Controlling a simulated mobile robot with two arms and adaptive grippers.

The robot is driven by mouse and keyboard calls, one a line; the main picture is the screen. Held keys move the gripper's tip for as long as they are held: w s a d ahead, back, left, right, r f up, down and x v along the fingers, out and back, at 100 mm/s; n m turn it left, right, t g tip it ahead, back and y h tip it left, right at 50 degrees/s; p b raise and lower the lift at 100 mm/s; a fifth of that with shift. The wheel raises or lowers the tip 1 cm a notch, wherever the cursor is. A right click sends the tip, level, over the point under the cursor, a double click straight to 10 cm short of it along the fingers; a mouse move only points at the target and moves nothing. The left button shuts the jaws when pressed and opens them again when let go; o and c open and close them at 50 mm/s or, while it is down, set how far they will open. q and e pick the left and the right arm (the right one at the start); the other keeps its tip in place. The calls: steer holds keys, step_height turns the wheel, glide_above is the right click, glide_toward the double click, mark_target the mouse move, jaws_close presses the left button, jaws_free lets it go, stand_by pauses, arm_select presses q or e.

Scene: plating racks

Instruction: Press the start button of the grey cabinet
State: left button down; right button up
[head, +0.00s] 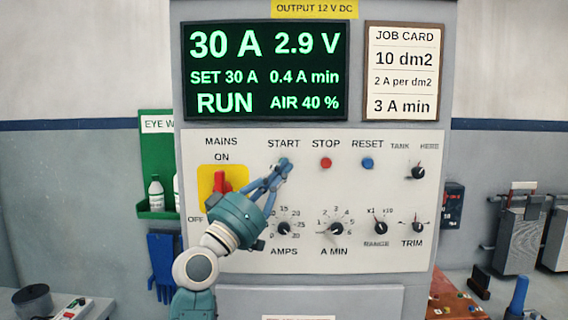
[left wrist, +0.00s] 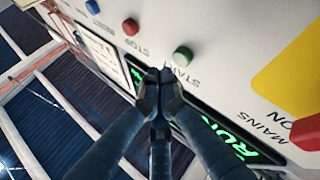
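The grey cabinet (head: 312,284) faces me with a white control panel (head: 310,194). The green start button (left wrist: 183,56) shows clear in the left wrist view, above its START label. In the head view the fingertips cover its place under START. My left gripper (head: 282,166) reaches up from the lower left, with its fingertips together and empty. In the left wrist view the fingertips (left wrist: 159,76) appear just beside the button; contact cannot be told. The screen (head: 266,71) reads RUN, 30 A, 2.9 V and 0.4 A min. My right gripper is not in view.
The red stop button (head: 326,163) and blue reset button (head: 368,163) sit right of START. The red mains switch (head: 221,182) on its yellow plate is close to my left gripper. Dials (head: 336,228) line the lower panel. A green eyewash station (head: 155,190) hangs at left.

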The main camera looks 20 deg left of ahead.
arm_select(q)
steer(key=s, duration=0.2)
steer(key=s+d+p, duration=0.1)
steer(key=s, duration=0.1)
steer(key=shift+d, duration=0.1)
stand_by(0.6)
